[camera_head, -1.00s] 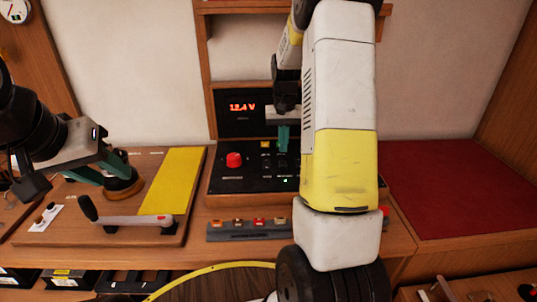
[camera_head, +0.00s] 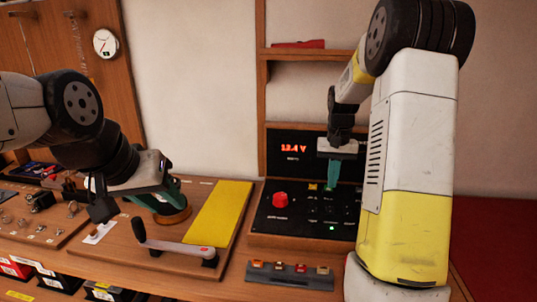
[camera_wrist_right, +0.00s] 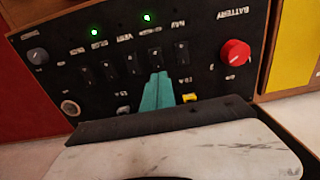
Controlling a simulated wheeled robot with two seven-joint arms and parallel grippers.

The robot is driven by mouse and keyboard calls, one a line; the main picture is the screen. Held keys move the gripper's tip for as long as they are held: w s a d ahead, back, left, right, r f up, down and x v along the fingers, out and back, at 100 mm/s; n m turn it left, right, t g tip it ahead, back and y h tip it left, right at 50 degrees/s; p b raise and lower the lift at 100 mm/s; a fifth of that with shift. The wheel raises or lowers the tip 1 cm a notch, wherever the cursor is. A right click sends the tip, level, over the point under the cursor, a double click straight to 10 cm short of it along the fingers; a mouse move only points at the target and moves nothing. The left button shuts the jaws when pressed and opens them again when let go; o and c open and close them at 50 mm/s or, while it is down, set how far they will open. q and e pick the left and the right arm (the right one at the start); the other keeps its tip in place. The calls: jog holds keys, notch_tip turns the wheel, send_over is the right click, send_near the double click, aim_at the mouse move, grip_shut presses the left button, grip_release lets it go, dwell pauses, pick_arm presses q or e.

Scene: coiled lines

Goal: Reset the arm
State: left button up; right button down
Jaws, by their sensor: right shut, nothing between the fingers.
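My right gripper (camera_head: 332,178) hangs in front of a black switch panel (camera_head: 268,228), its teal fingers pointing down and pressed together with nothing between them. In the right wrist view the fingertips (camera_wrist_right: 160,80) appear in front of the panel's lower edge, below the row of switches; whether they touch it cannot be told. My right arm (camera_head: 405,210) rises on the right and covers part of the panel. My left gripper (camera_head: 165,197) is at a round brown disc (camera_head: 176,218) on a wooden board; its fingers are partly hidden, so grip and contact are unclear.
The panel has a red knob (camera_wrist_right: 235,52), dark switches (camera_wrist_right: 133,63) and two lit green lights. A red digital display (camera_head: 293,148) stands behind. A crank handle (camera_head: 175,246) and yellow strip (camera_head: 218,212) are on the board. A fuse strip (camera_head: 290,275) lies in front.

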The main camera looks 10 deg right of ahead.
jog(key=s+a+r+n+t+y, duration=0.1)
jog(key=s+a+r+n+t, duration=0.15)
jog(key=s+a+r, duration=0.75)
jog(key=s+a+r+t, duration=0.1)
jog(key=s, duration=0.6)
jog(key=s+a+r+t+y, duration=0.1)
jog(key=s+a+t, duration=0.1)
jog(key=s, duration=0.5)
jog(key=shift+s+r+n, duration=0.2)
jog(key=shift+r+n, duration=0.05)
jog(key=shift+n, duration=0.2)
jog(key=shift+a+t, duration=0.15)
jog(key=shift+t, duration=0.1)
